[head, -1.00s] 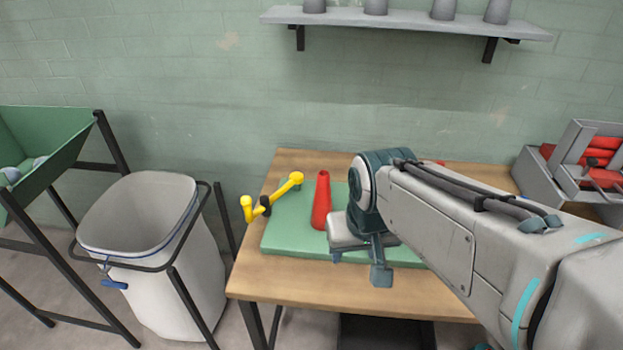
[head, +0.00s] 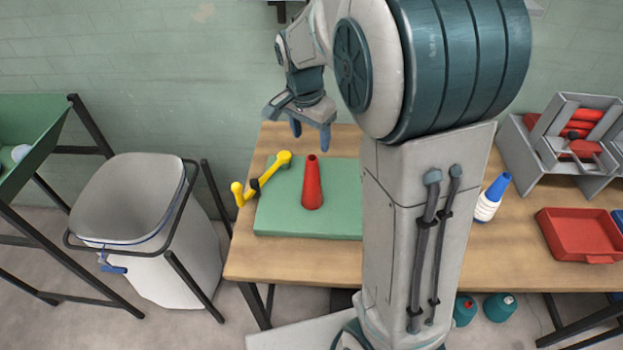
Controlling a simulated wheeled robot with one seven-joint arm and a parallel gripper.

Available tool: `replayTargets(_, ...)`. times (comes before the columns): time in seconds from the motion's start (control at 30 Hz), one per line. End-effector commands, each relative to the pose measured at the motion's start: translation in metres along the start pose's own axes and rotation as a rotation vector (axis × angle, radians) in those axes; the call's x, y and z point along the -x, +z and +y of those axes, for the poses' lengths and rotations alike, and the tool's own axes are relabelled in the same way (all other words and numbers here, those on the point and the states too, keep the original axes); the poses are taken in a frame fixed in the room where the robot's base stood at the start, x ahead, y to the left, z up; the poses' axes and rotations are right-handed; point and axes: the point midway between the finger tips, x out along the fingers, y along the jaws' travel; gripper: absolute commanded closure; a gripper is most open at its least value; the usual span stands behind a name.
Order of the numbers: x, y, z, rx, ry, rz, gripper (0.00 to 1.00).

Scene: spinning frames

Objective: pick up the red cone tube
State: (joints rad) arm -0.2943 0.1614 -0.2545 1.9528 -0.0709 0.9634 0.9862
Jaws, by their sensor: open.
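The red cone tube (head: 312,186) stands upright on the green mat (head: 285,222) on the wooden table, its narrow end up. Nothing touches it. My gripper (head: 311,132) is open and empty, with its fingers pointing down. In the picture its fingertips are just above the cone's top; the exact gap in depth is hard to tell. My arm hides the right part of the mat and the table's middle.
A yellow tool with a black joint (head: 262,178) lies at the mat's left edge, close to the cone. A blue-topped cone with white thread (head: 490,200) and a red tray (head: 578,236) are on the table's right. A grey bin (head: 130,215) stands left of the table.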

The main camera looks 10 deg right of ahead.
Motion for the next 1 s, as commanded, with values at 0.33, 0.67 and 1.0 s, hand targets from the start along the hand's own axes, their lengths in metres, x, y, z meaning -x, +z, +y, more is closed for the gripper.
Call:
replayTargets(0.33, -0.053, -0.001, 0.001, -0.001, 0.001, -0.001, 0.4)
replayTargets(0.67, -0.086, 0.002, 0.001, 0.0, 0.004, -0.003, 0.4)
replayTargets(1.0, -0.107, 0.002, -0.001, 0.0, -0.001, 0.0, 0.4)
